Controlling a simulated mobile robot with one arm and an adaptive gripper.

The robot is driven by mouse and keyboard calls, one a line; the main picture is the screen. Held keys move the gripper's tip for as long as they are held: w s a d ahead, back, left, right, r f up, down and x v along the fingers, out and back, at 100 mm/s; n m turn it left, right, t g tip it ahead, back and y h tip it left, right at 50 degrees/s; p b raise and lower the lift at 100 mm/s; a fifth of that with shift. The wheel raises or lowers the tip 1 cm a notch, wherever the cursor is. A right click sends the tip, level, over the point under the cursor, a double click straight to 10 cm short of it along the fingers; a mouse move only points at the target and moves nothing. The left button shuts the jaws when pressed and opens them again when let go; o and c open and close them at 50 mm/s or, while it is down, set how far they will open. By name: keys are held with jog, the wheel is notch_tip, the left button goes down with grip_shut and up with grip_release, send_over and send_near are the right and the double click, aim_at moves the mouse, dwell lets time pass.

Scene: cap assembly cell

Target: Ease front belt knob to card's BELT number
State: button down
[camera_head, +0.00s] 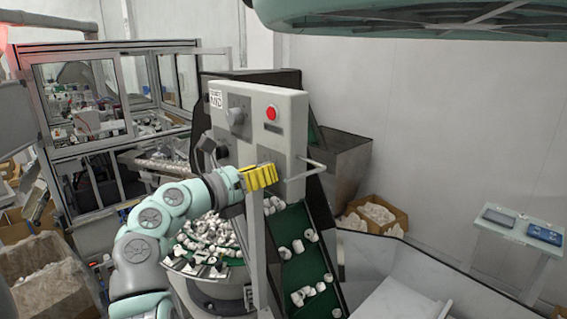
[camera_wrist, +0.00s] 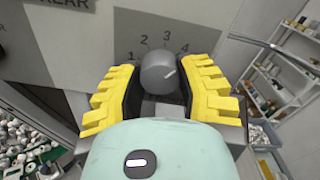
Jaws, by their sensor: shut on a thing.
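The front belt knob (camera_wrist: 160,74) is a dark grey dial on the grey control panel (camera_head: 290,140). Printed numbers 1 to 4 arc above it in the wrist view. Its pale pointer line slants up and right, roughly toward the 4. My gripper (camera_wrist: 161,88) has its yellow fingers on both sides of the knob, shut on it. In the head view, my gripper (camera_head: 260,176) is at the panel's lower part and hides the knob.
A red button (camera_head: 271,112) and a grey knob (camera_head: 236,116) are higher on the panel. A bracket (camera_head: 312,167) sticks out at its right edge. A green belt (camera_head: 303,263) with white caps runs below.

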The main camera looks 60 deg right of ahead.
jog(key=n+p, duration=0.2)
jog(key=n, duration=0.2)
jog(key=shift+s+r, duration=0.1)
jog(key=shift+s, duration=0.05)
jog(key=n+p, duration=0.3)
jog(key=n, duration=0.1)
jog(key=shift+r+n, duration=0.1)
jog(key=shift+n, duration=0.2)
jog(key=n+p, duration=0.3)
jog(key=shift+n+p, duration=1.05)
jog(key=shift+n, duration=0.45)
jog(key=shift+f+n, duration=0.2)
jog(key=shift+n, duration=0.1)
jog(key=c, duration=0.5)
grip_release()
